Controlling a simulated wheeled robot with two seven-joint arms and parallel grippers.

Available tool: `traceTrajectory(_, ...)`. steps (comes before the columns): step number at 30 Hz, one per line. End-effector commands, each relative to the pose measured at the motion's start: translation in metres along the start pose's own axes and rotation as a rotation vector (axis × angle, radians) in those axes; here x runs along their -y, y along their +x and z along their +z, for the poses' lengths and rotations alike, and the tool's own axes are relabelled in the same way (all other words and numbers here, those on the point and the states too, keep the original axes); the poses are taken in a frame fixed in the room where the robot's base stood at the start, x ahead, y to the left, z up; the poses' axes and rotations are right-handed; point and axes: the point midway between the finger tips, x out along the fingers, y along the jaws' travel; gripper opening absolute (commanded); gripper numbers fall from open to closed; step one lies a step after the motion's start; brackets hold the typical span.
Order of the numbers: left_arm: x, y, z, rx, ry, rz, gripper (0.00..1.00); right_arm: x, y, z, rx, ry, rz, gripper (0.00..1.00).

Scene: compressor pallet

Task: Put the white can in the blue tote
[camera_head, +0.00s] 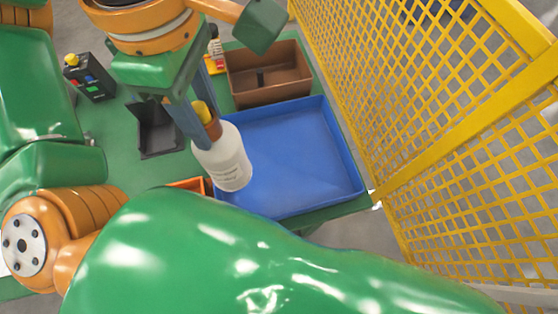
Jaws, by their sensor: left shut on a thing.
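The white can (223,162) has a brown neck and a yellow top, and it is tilted. My left gripper (205,132) is shut on its neck end. In the picture the can overlaps the left side of the blue tote (300,150), a wide shallow tray with low walls. The can's height above the tote floor cannot be told. The visible tote floor is bare. My right gripper is not in view.
A brown bin (268,80) stands behind the tote on the green table (112,135). A black holder (158,130), a control box (92,78) with a yellow button and an orange bin (190,185) are to the left. A yellow mesh fence (390,100) runs along the right.

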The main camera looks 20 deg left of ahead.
Motion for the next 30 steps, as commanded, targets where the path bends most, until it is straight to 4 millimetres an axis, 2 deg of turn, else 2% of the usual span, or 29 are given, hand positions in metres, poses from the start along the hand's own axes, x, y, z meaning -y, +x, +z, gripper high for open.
traceTrajectory(6,0.021,-0.009,-0.010,-0.004,-0.316,0.008,0.00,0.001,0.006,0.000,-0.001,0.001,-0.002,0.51)
traceTrajectory(13,0.026,-0.011,-0.011,-0.009,-0.442,0.006,0.00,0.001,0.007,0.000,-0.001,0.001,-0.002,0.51)
traceTrajectory(20,0.003,-0.001,0.006,-0.010,-0.443,0.003,0.00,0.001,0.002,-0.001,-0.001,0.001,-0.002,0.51)
traceTrajectory(29,-0.041,0.023,0.041,-0.010,-0.443,0.003,0.00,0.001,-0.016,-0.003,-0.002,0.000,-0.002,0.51)
traceTrajectory(30,-0.046,0.030,0.045,-0.012,-0.441,0.003,0.00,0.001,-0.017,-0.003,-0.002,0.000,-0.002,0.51)
